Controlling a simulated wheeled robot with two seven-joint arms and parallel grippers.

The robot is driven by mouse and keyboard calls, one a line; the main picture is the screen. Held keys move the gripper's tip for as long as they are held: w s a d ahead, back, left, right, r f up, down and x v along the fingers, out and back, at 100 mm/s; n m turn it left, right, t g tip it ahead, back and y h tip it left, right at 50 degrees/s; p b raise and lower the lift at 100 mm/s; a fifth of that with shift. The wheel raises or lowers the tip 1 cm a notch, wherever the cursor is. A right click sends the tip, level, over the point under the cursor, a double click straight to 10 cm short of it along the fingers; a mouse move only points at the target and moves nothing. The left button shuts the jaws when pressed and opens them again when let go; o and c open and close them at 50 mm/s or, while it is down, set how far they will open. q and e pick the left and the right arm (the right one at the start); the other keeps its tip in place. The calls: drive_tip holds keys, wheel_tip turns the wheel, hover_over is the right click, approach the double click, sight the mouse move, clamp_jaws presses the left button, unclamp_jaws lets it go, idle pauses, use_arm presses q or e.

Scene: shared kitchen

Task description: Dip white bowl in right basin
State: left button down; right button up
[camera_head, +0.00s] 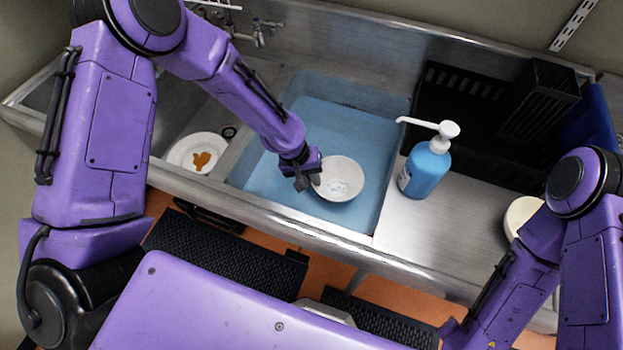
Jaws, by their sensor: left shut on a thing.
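A white bowl (340,180) is over the right basin (368,115), near its front edge. The basin looks filled with blue water. My left gripper (314,178) is shut on the bowl's left rim, and the bowl is tilted so its inside shows. I cannot tell whether the bowl touches the water. My right arm comes in at the lower right, but its gripper is out of view.
A white plate (187,148) with a brown stain lies in the left basin. A blue soap pump bottle (426,165) stands on the counter right of the basin. A black dish rack (470,105) is behind it. A pale round dish (520,213) is partly hidden by my right arm.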

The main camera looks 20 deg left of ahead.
use_arm(q)
wheel_tip(320, 180, up, 14)
drive_tip(key=p, duration=0.8)
drive_tip(key=shift+s+a+r, duration=0.1)
drive_tip(key=shift+s+r, duration=0.25)
drive_tip(key=shift+s, duration=0.45)
drive_tip(key=shift+s+d+r, duration=0.1)
drive_tip(key=shift+s+r, duration=0.25)
drive_tip(key=shift+s, duration=0.5)
drive_tip(key=shift+s+a+r, duration=0.1)
drive_tip(key=shift+s+r, duration=0.25)
drive_tip(key=shift+s, duration=0.45)
